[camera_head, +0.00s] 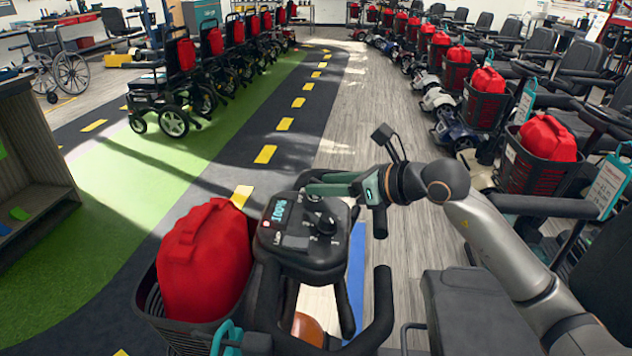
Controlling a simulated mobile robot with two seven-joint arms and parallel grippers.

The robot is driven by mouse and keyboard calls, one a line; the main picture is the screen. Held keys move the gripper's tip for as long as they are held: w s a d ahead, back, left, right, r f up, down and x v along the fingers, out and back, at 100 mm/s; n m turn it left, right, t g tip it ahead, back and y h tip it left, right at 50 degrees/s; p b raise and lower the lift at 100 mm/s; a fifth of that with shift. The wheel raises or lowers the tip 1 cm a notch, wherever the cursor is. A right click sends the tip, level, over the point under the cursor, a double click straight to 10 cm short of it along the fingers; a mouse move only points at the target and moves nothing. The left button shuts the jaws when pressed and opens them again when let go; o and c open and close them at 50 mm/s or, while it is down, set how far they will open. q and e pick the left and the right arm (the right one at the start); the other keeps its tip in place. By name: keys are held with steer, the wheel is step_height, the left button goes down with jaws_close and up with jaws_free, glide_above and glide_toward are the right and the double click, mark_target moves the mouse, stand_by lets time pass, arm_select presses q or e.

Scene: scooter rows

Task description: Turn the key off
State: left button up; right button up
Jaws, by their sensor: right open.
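The scooter's black control console (300,250) is in the lower middle of the head view. Its small lit display (281,211) reads 100%. A black round knob (326,225) with marks around it sits on the console's right half. My right gripper (308,187) reaches in from the right, its green and dark fingers over the console's far edge. It is open, just beyond the knob. I cannot clearly make out the key; the area by the fingertips is small and partly covered. My left gripper is not in view.
A red bag (207,262) sits in the black basket (150,298) left of the console. Black handlebars (383,300) rise at the right of it. Rows of parked scooters (462,130) and powered wheelchairs (172,95) line both sides. The aisle between them is clear.

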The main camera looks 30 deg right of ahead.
steer(key=shift+x, duration=1.45)
steer(key=shift+c, duration=0.2)
jaws_close()
